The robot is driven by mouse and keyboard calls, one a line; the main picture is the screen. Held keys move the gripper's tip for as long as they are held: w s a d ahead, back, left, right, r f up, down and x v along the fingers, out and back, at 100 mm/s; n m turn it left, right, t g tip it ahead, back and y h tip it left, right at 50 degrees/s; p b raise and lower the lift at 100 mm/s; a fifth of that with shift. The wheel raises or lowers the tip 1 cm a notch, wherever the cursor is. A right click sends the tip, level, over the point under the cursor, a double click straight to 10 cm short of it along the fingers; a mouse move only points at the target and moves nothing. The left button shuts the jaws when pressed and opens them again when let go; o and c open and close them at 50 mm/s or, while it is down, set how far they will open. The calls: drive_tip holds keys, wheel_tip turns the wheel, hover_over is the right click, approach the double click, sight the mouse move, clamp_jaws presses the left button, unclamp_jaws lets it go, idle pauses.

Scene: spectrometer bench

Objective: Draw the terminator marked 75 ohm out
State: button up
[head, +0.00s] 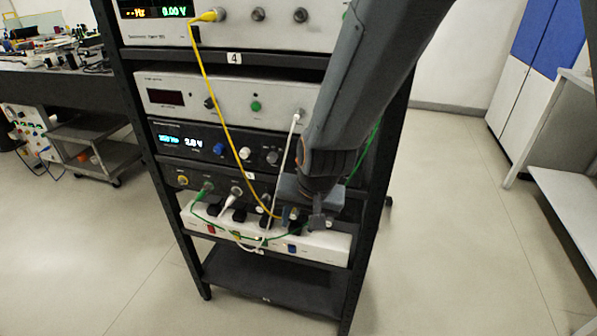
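My gripper (304,218) is at the right part of a dark connector panel (222,190) low in the rack, just above the white power strip. The arm comes down from the top right and covers the right end of the panel. The fingertips are small and dark here, and I cannot tell whether they are apart or closed on something. No terminator marked 75 ohm can be made out; that part of the panel is hidden behind my gripper.
Yellow (224,105), white (286,150) and green (197,198) cables hang across the rack front, the yellow one ending close to my gripper. A white power strip (330,245) lies below. Open floor (460,230) is on the right.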

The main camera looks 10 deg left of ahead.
sight(297, 212)
wheel_tip(297, 212, up, 6)
drive_tip(key=w+m+t+p, duration=0.1)
drive_tip(key=w+m+p, duration=0.1)
drive_tip(key=p, duration=1.1)
drive_tip(key=shift+w+t+p, duration=0.15)
drive_tip(key=shift+t+p, duration=0.15)
drive_tip(key=shift+p, duration=0.1)
drive_tip(key=shift+p+x, duration=0.8)
drive_tip(key=shift+x, duration=3.25)
clamp_jaws()
